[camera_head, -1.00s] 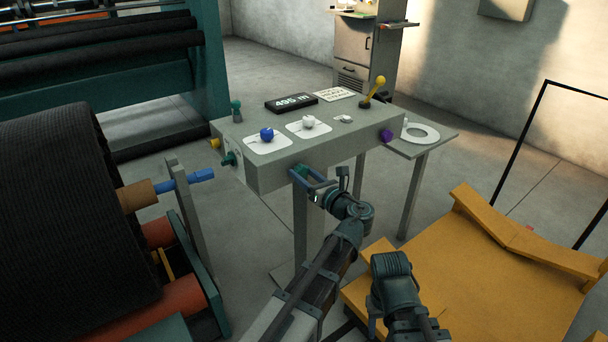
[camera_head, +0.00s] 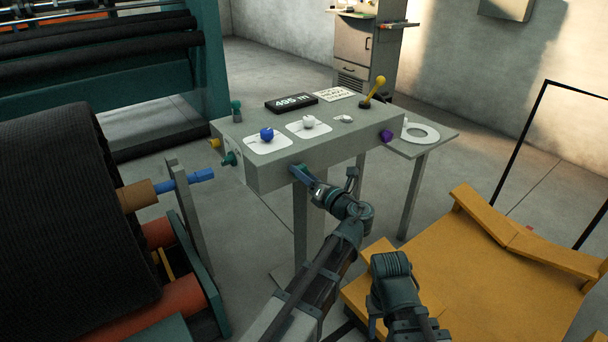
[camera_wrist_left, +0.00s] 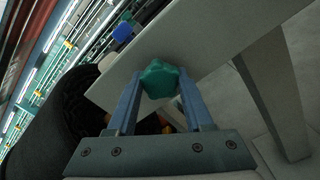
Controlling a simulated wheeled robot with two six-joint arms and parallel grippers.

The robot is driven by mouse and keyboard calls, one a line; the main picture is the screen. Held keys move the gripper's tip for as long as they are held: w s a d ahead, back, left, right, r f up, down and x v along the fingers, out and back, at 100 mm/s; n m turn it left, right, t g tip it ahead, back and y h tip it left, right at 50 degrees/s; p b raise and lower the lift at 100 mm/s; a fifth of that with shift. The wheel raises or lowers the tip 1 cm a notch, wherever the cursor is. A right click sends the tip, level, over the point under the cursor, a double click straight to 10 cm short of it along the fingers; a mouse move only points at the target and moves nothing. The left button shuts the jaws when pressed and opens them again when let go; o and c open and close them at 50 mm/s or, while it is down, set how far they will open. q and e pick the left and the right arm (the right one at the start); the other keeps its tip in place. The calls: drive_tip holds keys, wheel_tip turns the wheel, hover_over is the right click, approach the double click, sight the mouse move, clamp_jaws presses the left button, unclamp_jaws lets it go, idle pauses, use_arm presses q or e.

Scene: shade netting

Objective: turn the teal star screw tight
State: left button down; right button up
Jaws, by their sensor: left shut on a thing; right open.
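The teal star screw (camera_wrist_left: 160,80) shows in the left wrist view between the two blue fingers of my left gripper (camera_wrist_left: 158,94). It stands at a grey panel of the console. My left gripper is shut on it. In the head view my left gripper (camera_head: 299,172) is at the lower front edge of the grey console (camera_head: 330,150), and its fingers hide the screw there. My right arm shows low in the head view, but its fingers are out of sight.
A blue knob (camera_head: 267,134) and a white knob (camera_head: 309,121) are on the console top, with a yellow lever (camera_head: 376,88) behind. A teal knob (camera_head: 230,158) sticks out at its left end. A black roll (camera_head: 70,220) is left, a yellow platform (camera_head: 500,270) right.

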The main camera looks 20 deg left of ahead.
use_arm(q)
drive_tip(key=shift+c, duration=1.5)
unclamp_jaws()
drive_tip(key=shift+s+d, duration=0.15)
drive_tip(key=shift+d, duration=0.05)
drive_tip(key=v, duration=0.2)
drive_tip(key=shift+s+d, duration=0.2)
drive_tip(key=n, duration=1.7)
